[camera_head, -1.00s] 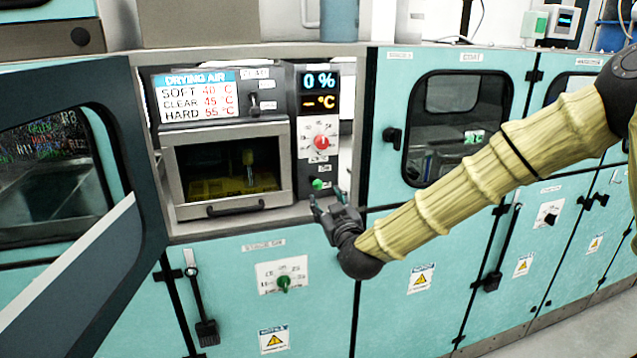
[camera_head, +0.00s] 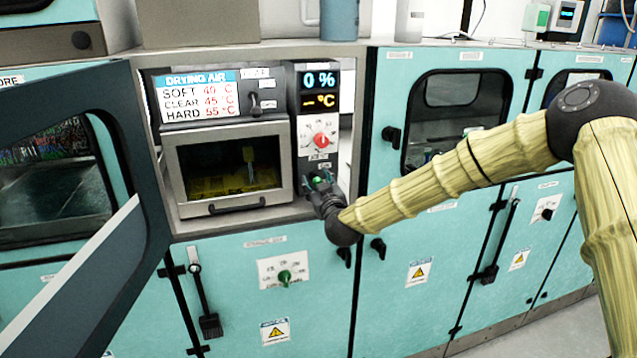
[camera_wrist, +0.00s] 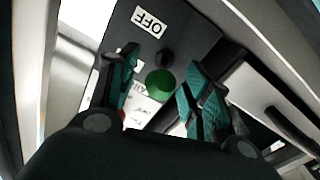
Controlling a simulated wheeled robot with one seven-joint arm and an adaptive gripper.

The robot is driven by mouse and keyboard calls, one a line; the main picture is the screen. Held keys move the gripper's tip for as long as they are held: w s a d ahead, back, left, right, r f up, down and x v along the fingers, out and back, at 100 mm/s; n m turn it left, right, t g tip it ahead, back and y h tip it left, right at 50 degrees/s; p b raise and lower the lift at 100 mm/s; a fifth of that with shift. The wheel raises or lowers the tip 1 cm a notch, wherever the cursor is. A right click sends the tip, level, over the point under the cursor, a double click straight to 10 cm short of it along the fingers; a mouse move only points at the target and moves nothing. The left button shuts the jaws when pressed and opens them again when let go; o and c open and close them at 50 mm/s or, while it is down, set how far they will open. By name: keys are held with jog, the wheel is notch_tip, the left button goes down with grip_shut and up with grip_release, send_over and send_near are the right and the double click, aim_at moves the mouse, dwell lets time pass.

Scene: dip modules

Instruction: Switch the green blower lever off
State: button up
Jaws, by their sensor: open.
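The green blower lever (camera_head: 318,183) sits low on the dark control panel (camera_head: 304,133), right of the dryer window. In the wrist view its round green knob (camera_wrist: 159,83) shows between my two fingers, with an "OFF" label (camera_wrist: 149,22) above it in that picture. My gripper (camera_head: 319,187) is open around the lever in the head view, a finger on each side. I cannot tell whether the fingers touch the knob. The gripper partly hides the lever in the head view.
A red knob (camera_head: 320,140) sits above on the same panel. Another green knob (camera_head: 285,278) is on the cabinet door below. An open dark-framed door (camera_head: 150,215) stands at left. The dryer window's handle (camera_head: 237,205) is close left of my gripper.

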jog(key=shift+c, duration=0.2)
grip_shut()
jog(key=shift+f, duration=0.1)
jog(key=shift+f+b, duration=0.3)
jog(key=shift+b, duration=0.75)
jog(key=shift+f+t+b, duration=0.1)
jog(key=shift+t+b, duration=0.3)
jog(key=shift+b, duration=0.45)
jog(key=f+t+y+b, duration=0.1)
jog(key=t+b, duration=0.1)
jog(key=b, duration=0.6)
jog(key=shift+w+f+t, duration=0.1)
jog(key=shift+f+t, duration=0.05)
jog(key=shift+t, duration=0.25)
jog(key=shift+t+b, duration=0.3)
jog(key=shift+b, duration=0.55)
